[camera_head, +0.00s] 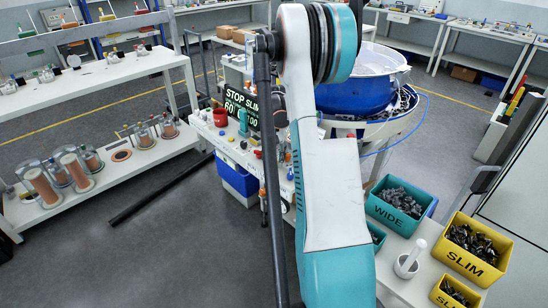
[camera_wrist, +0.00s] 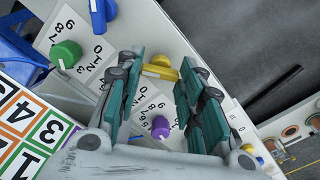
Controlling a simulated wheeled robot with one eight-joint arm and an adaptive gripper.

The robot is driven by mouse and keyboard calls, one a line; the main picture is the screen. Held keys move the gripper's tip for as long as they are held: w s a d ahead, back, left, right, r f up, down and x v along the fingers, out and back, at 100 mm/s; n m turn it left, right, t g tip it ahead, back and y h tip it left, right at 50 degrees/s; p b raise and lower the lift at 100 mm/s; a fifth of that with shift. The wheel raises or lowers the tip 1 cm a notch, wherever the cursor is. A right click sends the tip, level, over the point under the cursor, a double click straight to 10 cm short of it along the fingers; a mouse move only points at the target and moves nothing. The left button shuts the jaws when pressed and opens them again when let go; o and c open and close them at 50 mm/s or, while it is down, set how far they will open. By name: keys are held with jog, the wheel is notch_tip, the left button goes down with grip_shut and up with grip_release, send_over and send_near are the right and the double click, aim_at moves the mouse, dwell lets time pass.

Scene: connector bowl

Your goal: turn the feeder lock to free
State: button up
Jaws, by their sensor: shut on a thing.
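A yellow handle (camera_wrist: 160,67) on a white panel (camera_wrist: 190,25) shows in the wrist view. It is the likely feeder lock, but no label naming it can be read. My gripper (camera_wrist: 161,62) is shut on this handle, with one green-padded finger on each side of it. The finger pads hide part of the handle and its surroundings. In the head view my arm covers the gripper and the handle. The blue bowl feeder (camera_head: 350,98) stands behind my arm there.
A green WIDE bin (camera_head: 398,214) and a yellow SLIM bin (camera_head: 466,262) stand at right.

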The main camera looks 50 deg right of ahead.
jog(key=shift+n, duration=0.9)
jog(key=o, duration=1.1)
jog(key=shift+c, duration=0.2)
jog(key=shift+r, duration=0.1)
notch_tip(320, 180, up, 12)
